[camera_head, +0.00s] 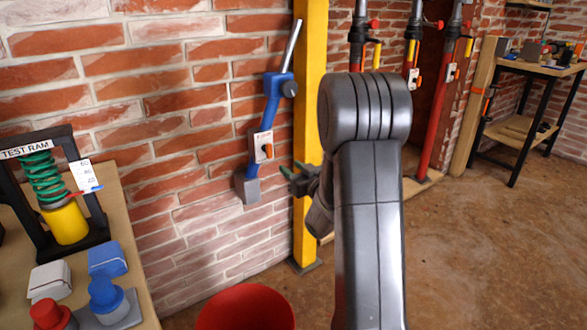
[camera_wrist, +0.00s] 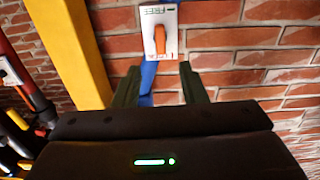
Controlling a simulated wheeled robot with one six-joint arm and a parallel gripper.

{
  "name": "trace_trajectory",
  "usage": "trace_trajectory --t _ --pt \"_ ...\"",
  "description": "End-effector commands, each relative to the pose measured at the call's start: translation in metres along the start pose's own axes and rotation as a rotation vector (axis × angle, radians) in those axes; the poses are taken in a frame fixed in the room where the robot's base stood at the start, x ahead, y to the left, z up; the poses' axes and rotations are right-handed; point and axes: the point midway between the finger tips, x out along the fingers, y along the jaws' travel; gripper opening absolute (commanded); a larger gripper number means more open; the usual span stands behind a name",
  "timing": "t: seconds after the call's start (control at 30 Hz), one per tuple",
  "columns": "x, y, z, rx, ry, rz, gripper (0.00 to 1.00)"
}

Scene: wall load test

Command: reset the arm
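My gripper (camera_head: 289,180) is in front of the brick wall, beside the yellow post, at the end of my dark grey arm. In the wrist view its two fingers (camera_wrist: 160,88) stand apart with nothing gripped between them. Beyond the fingertips is a blue wall arm (camera_head: 254,150) with a metal rod at its top and a grey block at its foot. It carries a white plate (camera_head: 262,147) with an orange lever (camera_head: 268,151). The wrist view also shows the plate (camera_wrist: 150,22), the lever (camera_wrist: 159,40) and part of the blue arm (camera_wrist: 149,78). My arm hides part of the post.
A bench at left holds a test ram (camera_head: 66,222), a red weight (camera_head: 50,314) and a blue weight (camera_head: 106,296). A red bucket (camera_head: 246,309) stands below. Red props (camera_head: 437,110) stand behind my arm. A workbench (camera_head: 530,68) is far right. The right floor is clear.

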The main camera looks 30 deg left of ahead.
Motion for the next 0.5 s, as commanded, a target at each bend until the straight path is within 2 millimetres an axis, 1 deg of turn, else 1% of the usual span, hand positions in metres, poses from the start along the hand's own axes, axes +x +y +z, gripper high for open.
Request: trace_trajectory --t 0.5 --pt "0.003 0.0 0.0004 0.0 0.001 0.0 0.38"
